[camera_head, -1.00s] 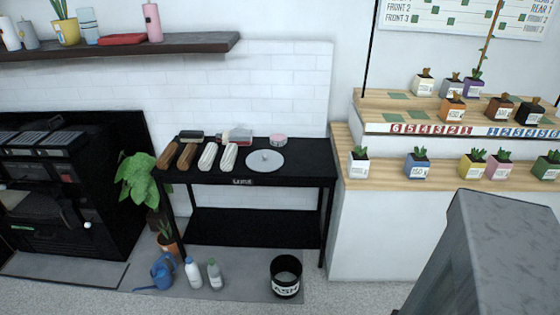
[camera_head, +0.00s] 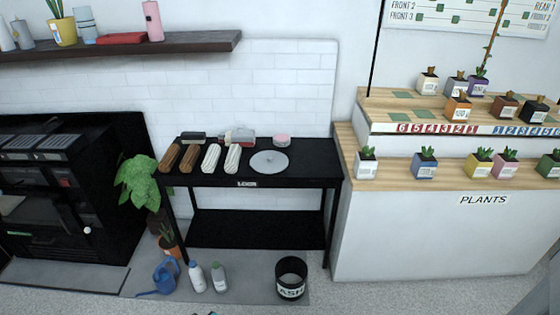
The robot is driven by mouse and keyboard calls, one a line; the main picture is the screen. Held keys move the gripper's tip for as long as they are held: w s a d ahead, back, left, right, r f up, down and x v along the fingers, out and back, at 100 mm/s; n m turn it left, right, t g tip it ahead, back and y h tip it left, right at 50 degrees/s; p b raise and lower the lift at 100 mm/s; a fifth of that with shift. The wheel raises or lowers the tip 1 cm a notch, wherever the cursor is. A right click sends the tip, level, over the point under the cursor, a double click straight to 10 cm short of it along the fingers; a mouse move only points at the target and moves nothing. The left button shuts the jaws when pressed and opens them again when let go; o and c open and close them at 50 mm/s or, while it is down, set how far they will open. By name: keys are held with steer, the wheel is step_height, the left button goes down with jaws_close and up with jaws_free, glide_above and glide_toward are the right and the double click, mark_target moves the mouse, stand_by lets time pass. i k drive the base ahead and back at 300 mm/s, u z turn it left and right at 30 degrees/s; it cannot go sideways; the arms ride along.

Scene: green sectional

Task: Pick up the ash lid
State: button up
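A round grey disc with a small knob at its centre, which looks like the ash lid (camera_head: 269,163), lies flat on the right part of the black table (camera_head: 312,176). A black bin labelled ASH (camera_head: 290,281) stands on the floor mat below, at the table's right front. Its top looks open. My gripper cannot be made out; only a tiny dark piece shows at the bottom edge of the head view, too small to identify.
Several logs (camera_head: 211,158) and a pink round tin (camera_head: 281,140) share the tabletop. A blue watering can (camera_head: 164,276) and two bottles (camera_head: 196,277) stand on the floor at left. A plant counter (camera_head: 400,230) stands close on the right.

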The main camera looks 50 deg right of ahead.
mark_target(265, 162)
steer(key=u, duration=0.05)
steer(key=i, duration=1)
steer(key=z, duration=0.05)
